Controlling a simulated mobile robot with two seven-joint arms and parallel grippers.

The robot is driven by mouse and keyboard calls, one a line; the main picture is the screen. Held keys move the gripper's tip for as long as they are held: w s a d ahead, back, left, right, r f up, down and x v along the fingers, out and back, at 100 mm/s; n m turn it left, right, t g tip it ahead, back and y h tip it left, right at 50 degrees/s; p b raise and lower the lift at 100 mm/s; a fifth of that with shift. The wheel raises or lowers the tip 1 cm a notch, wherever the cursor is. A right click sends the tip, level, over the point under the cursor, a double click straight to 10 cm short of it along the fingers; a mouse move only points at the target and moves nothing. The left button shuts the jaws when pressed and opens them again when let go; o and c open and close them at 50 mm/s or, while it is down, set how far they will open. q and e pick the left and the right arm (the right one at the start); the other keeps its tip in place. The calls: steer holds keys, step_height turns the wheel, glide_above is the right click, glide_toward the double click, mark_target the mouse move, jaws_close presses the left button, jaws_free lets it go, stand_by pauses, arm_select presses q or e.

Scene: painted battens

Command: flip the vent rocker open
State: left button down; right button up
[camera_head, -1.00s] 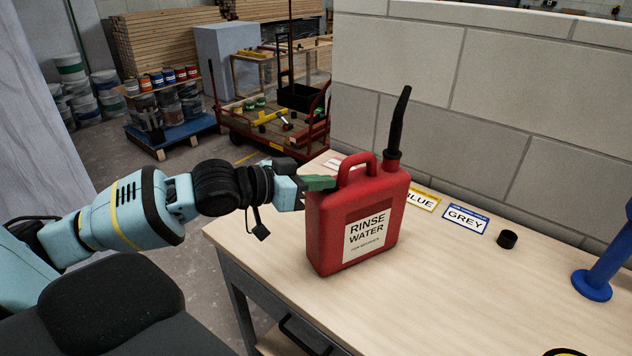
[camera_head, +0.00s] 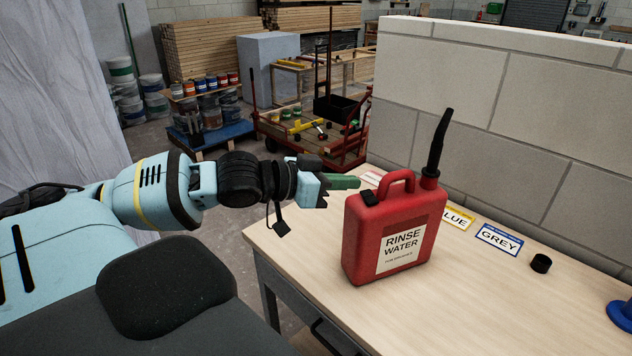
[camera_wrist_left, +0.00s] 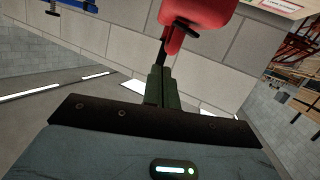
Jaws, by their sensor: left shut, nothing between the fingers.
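A red jerrycan labelled RINSE WATER (camera_head: 398,238) stands upright on the bench, with a loop handle and a black spout. The vent rocker (camera_head: 369,198) is a small black piece on its top left, beside the handle's foot. Whether it is tipped open is too small to tell. My left gripper (camera_head: 346,182) is shut and empty, its green fingers just left of and above the rocker, apparently apart from it. In the left wrist view the shut fingers (camera_wrist_left: 160,87) point towards the red can (camera_wrist_left: 200,12). My right gripper does not show.
The wooden bench (camera_head: 470,310) holds a yellow-edged card, a blue-edged GREY card (camera_head: 499,240), a black cap (camera_head: 541,263) and a blue stand (camera_head: 621,314) at the right edge. A block wall (camera_head: 530,120) rises behind. The bench front right of the can is clear.

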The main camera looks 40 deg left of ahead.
arm_select(q)
steer(key=v, duration=0.6)
steer(key=shift+d, duration=0.3)
stand_by(0.4)
steer(key=shift+s, duration=0.15)
stand_by(0.4)
steer(key=s+a+f+n+y, duration=0.15)
steer(key=a+f, duration=0.25)
steer(key=f, duration=0.4)
steer(key=s+a+f+n+y, duration=0.1)
steer(key=a+f+y, duration=0.2)
steer(key=f, duration=0.4)
steer(key=s+d+f+g+y, duration=0.1)
steer(key=s+f, duration=0.2)
steer(key=f, duration=0.5)
steer(key=s+d+f+y, duration=0.1)
steer(key=s+f, duration=0.2)
steer(key=f, duration=0.4)
steer(key=s+d+f+g, duration=0.1)
steer(key=s+d+f, duration=0.4)
steer(key=d+f, duration=0.2)
steer(key=s+d+f+g+h, duration=0.1)
steer(key=s+d+f, duration=0.4)
steer(key=d, duration=0.7)
step_height(320, 180, down, 3)
steer(key=shift+r+g, duration=0.15)
steer(key=shift+g, duration=0.25)
